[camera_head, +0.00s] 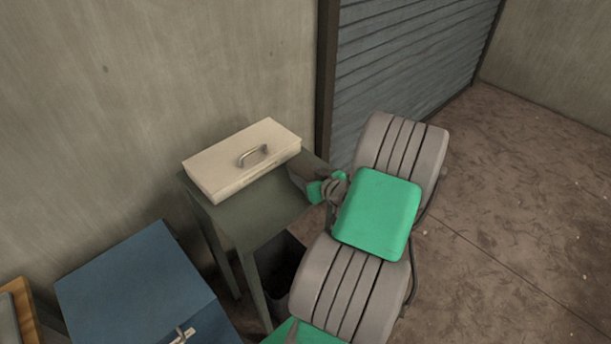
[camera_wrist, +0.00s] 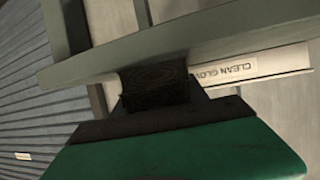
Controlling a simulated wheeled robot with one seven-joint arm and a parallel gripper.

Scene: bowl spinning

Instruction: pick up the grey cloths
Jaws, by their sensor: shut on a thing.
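My gripper (camera_head: 312,188) is at the right edge of the grey-green table (camera_head: 262,225), at the end of my green and grey arm. It is shut on a dark, textured bundle, which I take to be the grey cloths (camera_wrist: 157,85). In the wrist view the bundle shows between the dark grey gripper mount and the table's edge bar. I cannot tell whether it touches the table. In the head view a small dark piece shows at the gripper, too small to make out clearly.
A cream metal box (camera_head: 225,165) with a handle stands on the table. A dark bin (camera_head: 283,262) is beneath. A blue cabinet (camera_head: 135,285) stands at lower left. A pale surface labelled "CLEAN GLO…" (camera_wrist: 250,66) shows beside the bundle. The floor right of my arm is clear.

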